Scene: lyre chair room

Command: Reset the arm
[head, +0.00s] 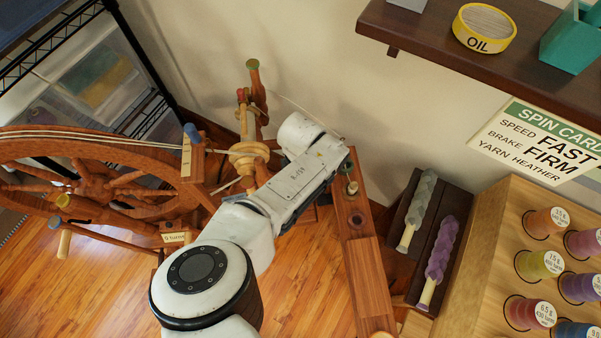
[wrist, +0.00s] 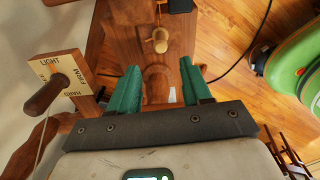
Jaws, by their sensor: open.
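My gripper (wrist: 160,66) shows in the wrist view with two teal fingers spread apart and nothing between them. Beyond the fingertips is a brown wooden board (wrist: 150,60) with a small pale peg (wrist: 160,40) on it. In the head view my white arm reaches out over the spinning wheel (head: 100,205) area, its end close to a long wooden plank (head: 365,270). The fingers are hidden there.
A dial plate (wrist: 62,75) marked LIGHT, FIRM and HARD stands left in the wrist view. A dark shelf (head: 420,30) holds an oil tin (head: 484,27). Grey (head: 418,208) and purple (head: 440,250) fibre rolls lie beside a bobbin rack (head: 490,235). Wooden floor shows below.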

